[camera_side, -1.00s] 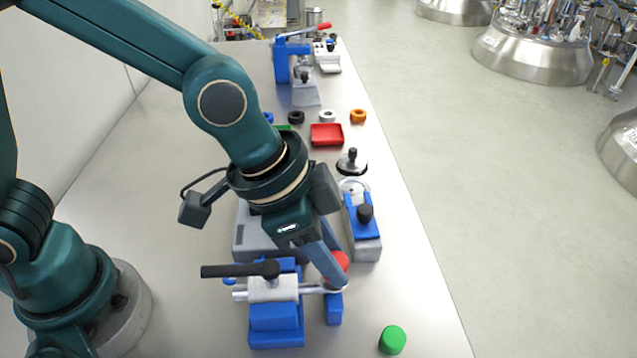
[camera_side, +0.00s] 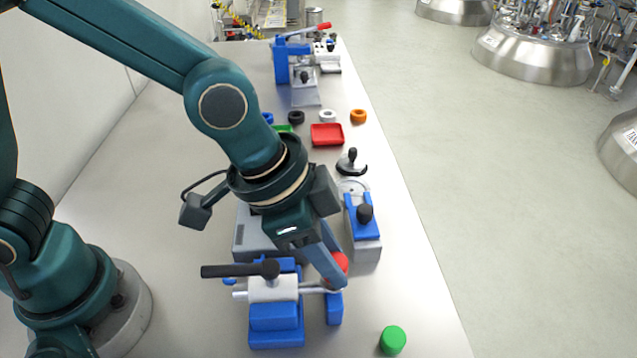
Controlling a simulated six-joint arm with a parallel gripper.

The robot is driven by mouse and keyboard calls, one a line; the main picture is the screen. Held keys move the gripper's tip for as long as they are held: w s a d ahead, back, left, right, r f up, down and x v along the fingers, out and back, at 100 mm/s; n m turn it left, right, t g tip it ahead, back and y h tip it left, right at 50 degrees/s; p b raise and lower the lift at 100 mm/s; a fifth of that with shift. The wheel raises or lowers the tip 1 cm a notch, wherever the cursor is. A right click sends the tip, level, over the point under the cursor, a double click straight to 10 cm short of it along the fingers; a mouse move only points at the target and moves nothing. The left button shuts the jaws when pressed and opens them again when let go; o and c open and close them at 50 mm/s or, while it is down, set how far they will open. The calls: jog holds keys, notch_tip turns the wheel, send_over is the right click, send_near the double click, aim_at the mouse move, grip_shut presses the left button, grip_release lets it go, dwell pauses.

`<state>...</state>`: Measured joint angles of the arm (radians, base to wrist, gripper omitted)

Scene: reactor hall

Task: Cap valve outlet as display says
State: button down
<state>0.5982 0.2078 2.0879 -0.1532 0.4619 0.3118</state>
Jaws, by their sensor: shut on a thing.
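The valve (camera_side: 273,290) sits on a blue stand near the front of the bench, with a black lever handle (camera_side: 240,270) pointing left. Its outlet pipe points right. My gripper (camera_side: 335,278) points down at the outlet end and is shut on a red cap (camera_side: 341,263). The fingers partly hide the cap, and I cannot tell whether it is seated on the outlet. A green cap (camera_side: 393,340) lies on the bench at the front right. The display is not readable here; a grey box (camera_side: 243,238) behind my gripper is mostly hidden.
A blue-and-grey fixture with a black knob (camera_side: 364,214) stands close right of my gripper. A blue press (camera_side: 292,62) stands at the far end.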

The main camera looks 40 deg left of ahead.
jog(key=shift+f, duration=0.75)
dwell(0.6)
grip_release()
dwell(0.3)
jog(key=shift+r, duration=0.1)
jog(key=shift+r, duration=3.45)
